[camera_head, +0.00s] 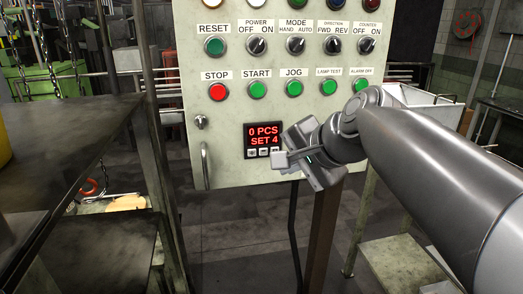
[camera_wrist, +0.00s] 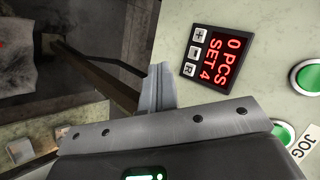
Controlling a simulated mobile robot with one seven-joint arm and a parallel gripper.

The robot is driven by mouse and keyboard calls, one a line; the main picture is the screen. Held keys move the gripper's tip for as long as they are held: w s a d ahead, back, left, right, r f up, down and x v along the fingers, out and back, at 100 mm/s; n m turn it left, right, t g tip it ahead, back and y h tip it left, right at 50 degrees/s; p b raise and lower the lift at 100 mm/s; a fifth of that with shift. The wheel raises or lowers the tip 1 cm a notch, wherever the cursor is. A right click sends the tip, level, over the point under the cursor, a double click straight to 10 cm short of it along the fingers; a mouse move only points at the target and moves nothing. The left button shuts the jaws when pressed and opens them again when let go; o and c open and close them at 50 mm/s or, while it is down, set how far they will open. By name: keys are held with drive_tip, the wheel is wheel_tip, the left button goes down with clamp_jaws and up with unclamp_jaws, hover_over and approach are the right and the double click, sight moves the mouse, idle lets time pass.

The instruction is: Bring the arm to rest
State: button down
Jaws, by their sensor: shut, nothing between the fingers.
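My gripper (camera_head: 279,161) hangs in front of the lower right of a pale control panel (camera_head: 225,120), just right of and below its counter display (camera_head: 263,136). The display reads "0 PCS" and "SET 4" in red. In the wrist view my gripper's fingers (camera_wrist: 160,85) are together with nothing between them. The display (camera_wrist: 217,58) shows there turned on its side, to the right of the fingers, with its small + and − buttons clear of them. My arm reaches in from the lower right in the head view. Any gap between fingertips and panel is hard to judge.
The panel carries a red STOP button (camera_head: 219,91), a green START button (camera_head: 258,90) and several selector knobs. A dark metal table (camera_head: 75,140) stands at left. A white bin (camera_head: 432,107) sits behind my arm. Grey floor (camera_head: 240,235) shows open below the panel.

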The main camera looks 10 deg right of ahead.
drive_tip(key=shift+s, duration=1)
drive_tip(key=s+f+n+g+h, duration=0.1)
drive_tip(key=s+f+n+h, duration=0.1)
drive_tip(key=s+f+n, duration=0.3)
drive_tip(key=s+f+n+g+h, duration=0.1)
drive_tip(key=s+f+n, duration=0.3)
drive_tip(key=f, duration=0.8)
drive_tip(key=shift+s+n+g+h, duration=0.4)
drive_tip(key=shift+n+g, duration=0.3)
drive_tip(key=shift+n, duration=0.3)
